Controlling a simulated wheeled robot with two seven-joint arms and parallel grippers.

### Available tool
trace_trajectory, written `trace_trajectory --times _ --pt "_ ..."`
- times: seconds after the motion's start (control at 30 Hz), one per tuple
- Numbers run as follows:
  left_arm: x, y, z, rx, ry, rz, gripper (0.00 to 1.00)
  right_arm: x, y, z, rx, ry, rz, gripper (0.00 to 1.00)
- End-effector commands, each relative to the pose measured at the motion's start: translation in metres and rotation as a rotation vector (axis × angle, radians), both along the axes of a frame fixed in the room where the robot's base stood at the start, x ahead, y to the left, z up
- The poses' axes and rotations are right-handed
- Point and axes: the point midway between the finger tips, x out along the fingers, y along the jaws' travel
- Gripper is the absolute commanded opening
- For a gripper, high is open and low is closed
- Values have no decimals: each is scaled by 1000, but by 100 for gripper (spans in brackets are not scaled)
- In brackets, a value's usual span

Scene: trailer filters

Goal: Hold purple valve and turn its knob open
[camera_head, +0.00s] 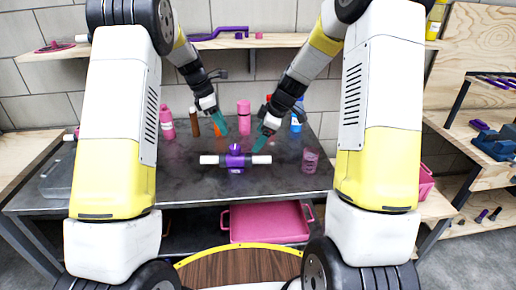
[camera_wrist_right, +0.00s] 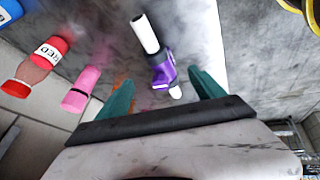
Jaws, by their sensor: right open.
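The purple valve (camera_head: 235,163) lies on the dark metal table with white pipe ends at left and right and a purple knob (camera_head: 235,148) on top. My left gripper (camera_head: 218,124) has teal fingers and is behind and left of the valve, apart from it; its finger gap is not clear. My right gripper (camera_head: 262,140) is behind and right of the valve, above the table. In the right wrist view the right gripper (camera_wrist_right: 163,80) is open and empty, with the purple valve (camera_wrist_right: 162,68) showing between and beyond its fingers, and no contact visible.
Pink bottles (camera_head: 167,123) (camera_head: 244,118) and a blue bottle (camera_head: 296,122) stand along the table's back. A pink cup (camera_head: 310,160) stands at right. The table (camera_head: 200,185) is clear in front of the valve. A pink bin (camera_head: 265,222) sits below.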

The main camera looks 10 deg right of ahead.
Motion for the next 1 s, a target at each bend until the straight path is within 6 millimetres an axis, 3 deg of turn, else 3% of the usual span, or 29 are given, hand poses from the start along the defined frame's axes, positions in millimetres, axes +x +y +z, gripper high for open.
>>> trace_trajectory --times 0.03,0.2,0.8,1.0 --pt "0 0 0 0 0 0 36 8 1 -19 -8 0 36 78" --pt "0 0 0 0 0 0 36 24 3 -55 -33 -25 133 78" --pt "0 0 0 0 0 0 36 46 27 -125 -44 -35 172 78" --pt "0 0 0 0 0 0 36 50 32 -137 -45 -37 172 78"
